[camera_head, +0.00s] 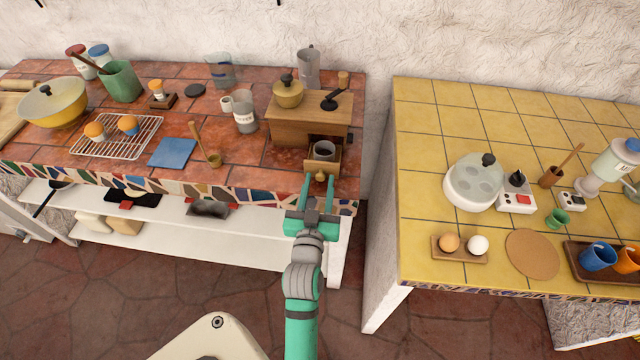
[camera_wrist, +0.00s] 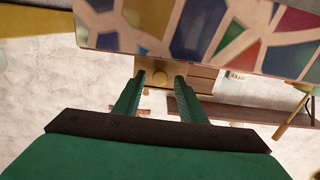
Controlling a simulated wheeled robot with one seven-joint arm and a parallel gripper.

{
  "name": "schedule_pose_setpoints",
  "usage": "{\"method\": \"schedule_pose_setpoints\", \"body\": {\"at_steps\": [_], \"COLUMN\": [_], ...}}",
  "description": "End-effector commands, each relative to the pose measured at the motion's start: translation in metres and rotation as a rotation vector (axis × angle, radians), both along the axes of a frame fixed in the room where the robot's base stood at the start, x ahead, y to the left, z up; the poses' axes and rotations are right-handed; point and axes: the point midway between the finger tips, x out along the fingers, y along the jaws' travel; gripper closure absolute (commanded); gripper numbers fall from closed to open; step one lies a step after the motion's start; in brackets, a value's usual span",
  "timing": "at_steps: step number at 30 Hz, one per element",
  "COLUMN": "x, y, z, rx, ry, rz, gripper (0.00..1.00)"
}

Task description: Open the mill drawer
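The mill (camera_head: 290,131) is a wooden box with a brass dome and a dark crank on top, standing at the right end of the red tiled counter. Its drawer (camera_head: 336,166) juts out of the front, with a small grey cup showing dark contents in or over it. The round drawer knob (camera_head: 320,177) faces me; a round knob-like shape also shows in the wrist view (camera_wrist: 151,73). My gripper (camera_head: 318,180) is open and empty at the counter's front edge. Its fingertips are either side of the knob; contact cannot be told.
The mosaic counter edge (camera_head: 243,193) lies close to my gripper. A wooden scoop (camera_head: 214,160), a blue tile (camera_head: 172,153) and a wire rack (camera_head: 118,138) lie left of the mill. A yellow tiled counter (camera_head: 420,240) stands right, across a gap. A white shelf runs below.

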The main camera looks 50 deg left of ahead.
Motion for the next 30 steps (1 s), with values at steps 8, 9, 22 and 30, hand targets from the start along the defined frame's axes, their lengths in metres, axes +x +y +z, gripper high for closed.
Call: {"method": "schedule_pose_setpoints", "body": {"at_steps": [8, 9, 22, 30], "x": [-0.002, -0.004, -0.052, -0.075], "y": [-0.003, -0.005, -0.046, -0.066], "z": [0.0, 0.0, -0.001, 0.0], "rx": [0.0, 0.0, -0.001, -0.001], "ry": [0.0, 0.0, 0.002, 0.001], "rz": [-0.001, -0.001, -0.002, -0.001], "gripper": [0.62, 0.62, 0.62, 0.62]}}
